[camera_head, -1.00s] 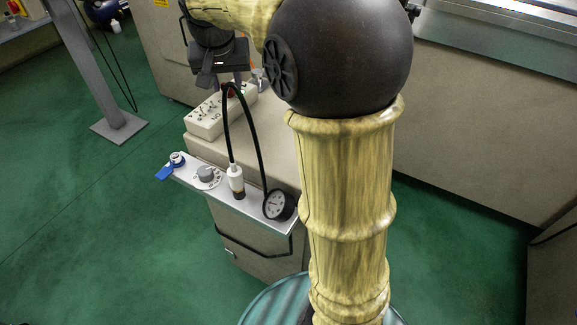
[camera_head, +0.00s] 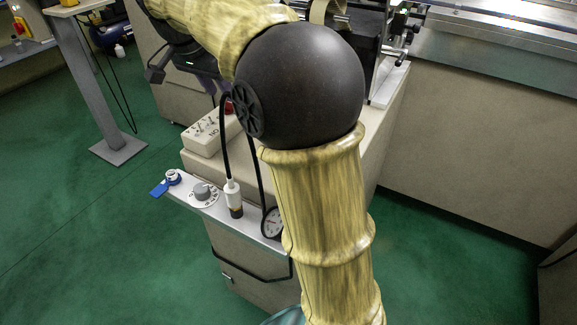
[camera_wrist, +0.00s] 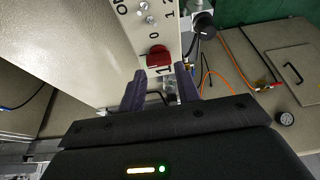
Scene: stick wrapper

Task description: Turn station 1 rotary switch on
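A white control box (camera_head: 203,137) with toggle switches and printed markings stands on the beige cabinet. In the wrist view the box (camera_wrist: 128,45) carries a red rotary knob (camera_wrist: 158,57), with markings "0", "1" and "2" farther up the panel. My gripper (camera_wrist: 161,83) has its two dark fingers apart, with nothing between them. The fingertips are just short of the red knob, one toward each side of it. I cannot tell the height gap or how the knob is set.
A metal shelf in front of the box holds a grey dial (camera_head: 203,191), a blue-tagged key switch (camera_head: 172,178), a white-and-black cable connector (camera_head: 233,198) and a round gauge (camera_head: 272,223). A black cable loops up close to my arm. Green floor lies open at left.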

